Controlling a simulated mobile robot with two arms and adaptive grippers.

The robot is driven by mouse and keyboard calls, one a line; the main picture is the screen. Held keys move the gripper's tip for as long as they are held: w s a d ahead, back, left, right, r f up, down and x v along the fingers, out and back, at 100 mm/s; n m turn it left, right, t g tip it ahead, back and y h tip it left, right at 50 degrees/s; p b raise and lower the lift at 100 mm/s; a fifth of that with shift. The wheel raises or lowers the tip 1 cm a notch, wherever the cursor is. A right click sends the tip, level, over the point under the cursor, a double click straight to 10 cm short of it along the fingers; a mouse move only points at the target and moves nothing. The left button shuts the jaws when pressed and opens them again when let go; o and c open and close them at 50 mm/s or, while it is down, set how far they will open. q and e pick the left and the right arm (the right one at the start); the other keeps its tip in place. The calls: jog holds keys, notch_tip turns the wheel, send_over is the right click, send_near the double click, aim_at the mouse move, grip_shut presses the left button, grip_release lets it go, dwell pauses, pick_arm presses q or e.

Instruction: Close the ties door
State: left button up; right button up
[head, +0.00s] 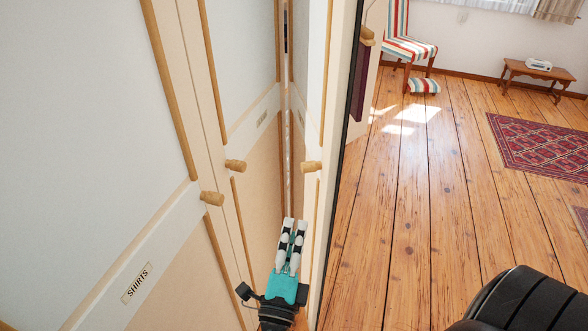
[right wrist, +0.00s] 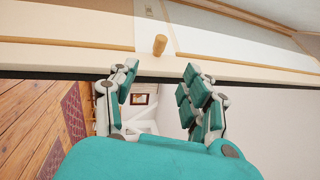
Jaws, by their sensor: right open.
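A pale door panel with a wooden knob (head: 312,166) stands on the right of the wardrobe in the head view, seen at a steep angle. It seems to stand open, with a dark edge toward the room. I cannot read a ties label. My right gripper (head: 292,236) is open and empty, beside this panel and below its knob. In the right wrist view, a knob (right wrist: 160,45) shows beyond the gap between the fingers (right wrist: 160,92), apart from them. My left gripper is not in view.
To the left are other wardrobe doors, with a knob (head: 235,166), another knob (head: 212,198) and a SHIRTS label (head: 138,283). A smaller label (head: 262,118) is unreadable. The wooden floor (head: 410,200) on the right is clear up to a red rug (head: 540,145), a striped chair (head: 408,45) and a low table (head: 540,75).

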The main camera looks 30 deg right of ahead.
jog(key=p, duration=0.2)
send_near(306, 172)
jog(key=p+x, duration=0.3)
jog(key=x, duration=0.6)
jog(key=shift+d, duration=0.15)
jog(key=shift+w+d+r, duration=0.1)
jog(key=shift+w+d, duration=0.25)
jog(key=shift+w, duration=0.1)
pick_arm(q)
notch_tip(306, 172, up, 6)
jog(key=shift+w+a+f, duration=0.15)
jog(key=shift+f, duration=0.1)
pick_arm(e)
grip_shut()
